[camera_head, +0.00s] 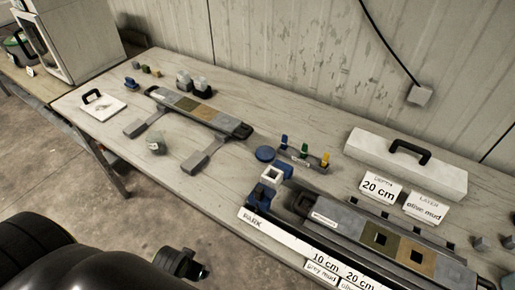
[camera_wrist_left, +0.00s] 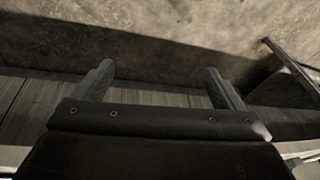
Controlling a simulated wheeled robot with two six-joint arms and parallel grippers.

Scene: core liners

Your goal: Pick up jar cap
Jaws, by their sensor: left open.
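A flat round blue cap (camera_head: 265,154) lies on the workbench near its middle, to the left of a small grey rack. It looks like the jar cap, though its details are too small to tell. A small greenish-grey jar (camera_head: 157,145) stands near the bench's front edge, left of the cap. My left gripper (camera_wrist_left: 157,82) shows in the left wrist view with its two fingers wide apart and nothing between them. The cap is not in that view. My right gripper is not in view.
A grey rack (camera_head: 303,156) holds small coloured items right of the cap. A white case (camera_head: 405,168) stands behind.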

